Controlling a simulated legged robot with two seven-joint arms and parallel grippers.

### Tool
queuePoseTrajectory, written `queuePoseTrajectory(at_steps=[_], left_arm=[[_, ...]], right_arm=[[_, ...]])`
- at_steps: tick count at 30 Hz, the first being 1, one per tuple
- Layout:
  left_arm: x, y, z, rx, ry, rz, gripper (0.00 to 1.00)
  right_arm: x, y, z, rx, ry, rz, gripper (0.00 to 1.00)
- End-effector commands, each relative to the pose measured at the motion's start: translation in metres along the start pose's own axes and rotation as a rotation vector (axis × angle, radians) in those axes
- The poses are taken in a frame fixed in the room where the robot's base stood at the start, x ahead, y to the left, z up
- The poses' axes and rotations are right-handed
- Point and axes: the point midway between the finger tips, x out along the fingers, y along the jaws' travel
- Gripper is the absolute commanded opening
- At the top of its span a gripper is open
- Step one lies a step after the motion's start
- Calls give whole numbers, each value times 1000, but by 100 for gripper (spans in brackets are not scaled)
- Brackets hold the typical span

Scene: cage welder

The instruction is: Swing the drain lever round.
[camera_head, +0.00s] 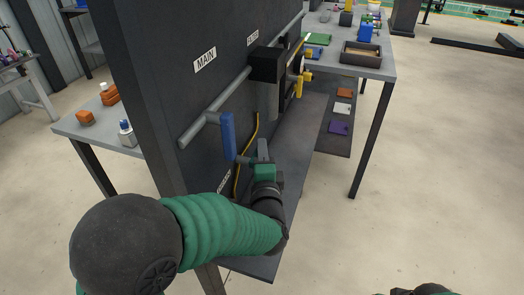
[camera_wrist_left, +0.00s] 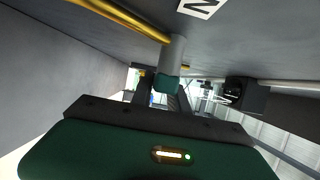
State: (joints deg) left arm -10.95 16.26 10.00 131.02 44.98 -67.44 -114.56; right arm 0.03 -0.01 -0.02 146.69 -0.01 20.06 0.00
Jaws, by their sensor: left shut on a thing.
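A short grey stub (camera_head: 242,159) sticks out of the dark panel low down, near a partly hidden white label (camera_head: 223,182). In the left wrist view the stub (camera_wrist_left: 175,52) ends in a small teal piece, which I take for the drain lever (camera_wrist_left: 166,84). My left gripper (camera_head: 257,158) is at the stub's end, shut on this lever. Its fingers (camera_wrist_left: 163,92) stand either side of the teal piece. In the head view the gripper hides most of the lever.
A blue handle (camera_head: 228,136) hangs from the grey pipe (camera_head: 216,103) just above my gripper, close to it. A yellow hose (camera_head: 251,140) runs down the panel behind. A yellow handle (camera_head: 304,77) and black box (camera_head: 267,64) are farther along. Open floor (camera_head: 430,190) lies to the right.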

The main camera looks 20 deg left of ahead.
Motion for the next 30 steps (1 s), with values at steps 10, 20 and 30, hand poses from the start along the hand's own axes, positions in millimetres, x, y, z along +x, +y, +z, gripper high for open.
queuePoseTrajectory(at_steps=[10,20,30], left_arm=[[1,2,3,3,-13,4,0],[0,3,2,4,-9,6,0],[0,4,1,5,-6,8,0]], right_arm=[[0,0,0,-1,0,0,36],[0,0,0,-1,0,0,36],[0,0,0,-1,0,0,36]])
